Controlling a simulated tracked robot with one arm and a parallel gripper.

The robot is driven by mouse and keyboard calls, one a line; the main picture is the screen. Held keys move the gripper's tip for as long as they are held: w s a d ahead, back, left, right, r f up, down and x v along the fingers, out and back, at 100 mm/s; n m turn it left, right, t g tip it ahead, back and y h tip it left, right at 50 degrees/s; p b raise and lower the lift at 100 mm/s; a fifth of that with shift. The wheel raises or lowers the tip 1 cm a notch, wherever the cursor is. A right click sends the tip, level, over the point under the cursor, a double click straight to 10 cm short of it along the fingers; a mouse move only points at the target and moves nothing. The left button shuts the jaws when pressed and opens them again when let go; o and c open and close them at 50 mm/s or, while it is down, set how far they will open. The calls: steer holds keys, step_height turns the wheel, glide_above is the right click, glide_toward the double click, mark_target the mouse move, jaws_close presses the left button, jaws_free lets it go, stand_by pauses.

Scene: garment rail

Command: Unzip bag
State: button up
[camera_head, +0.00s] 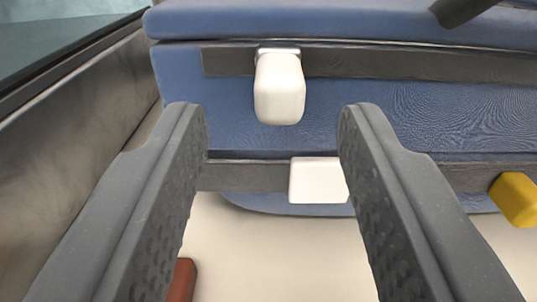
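A blue bag (330,112) lies across the top of the view. A dark zip band (400,62) runs along its upper part, with a white pull tab (279,90) hanging from the band's left part. A second dark band (242,176) runs lower, with a white block (317,180) on it and a yellow block (516,198) at the far right. My gripper (268,115) is open, with its two grey fingers spread. The white pull tab appears between the fingertips in the picture, and nothing is gripped. My right finger partly overlaps the white block's right edge.
A grey panel (75,125) with a dark edge stands along the left side. A dark bar (462,10) crosses the bag's top right. A reddish-brown piece (181,280) shows beside my left finger. The pale surface (275,255) below the bag looks clear.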

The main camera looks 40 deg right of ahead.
steer(key=v, duration=0.8)
steer(key=shift+s+a, duration=0.25)
steer(key=w+a+r+n+t+y, duration=0.1)
steer(key=a+r+n+y, duration=0.15)
steer(key=a+r, duration=0.55)
steer(key=a+r+n+t+y, duration=0.15)
steer(key=a+r+y, duration=0.25)
steer(key=r, duration=0.9)
steer(key=w+a+r+n+t+y, duration=0.1)
steer(key=a+r+t+y, duration=0.15)
steer(key=a+r, duration=0.55)
steer(key=s+a+r+n+g+y, duration=0.1)
steer(key=s+a+r+y, duration=0.15)
steer(key=s+r, duration=0.45)
steer(key=s+a+r+n+y, duration=0.15)
steer(key=s+a+r, duration=0.3)
steer(key=r, duration=0.45)
steer(key=s+r, duration=0.3)
steer(key=s, duration=0.4)
steer(key=s+a+r+n+g, duration=0.1)
steer(key=s+r, duration=0.2)
steer(key=s, duration=0.4)
steer(key=shift+s+a+r+g+b, duration=0.2)
steer(key=shift+a+r+g+b, duration=0.1)
steer(key=shift+r+b, duration=0.1)
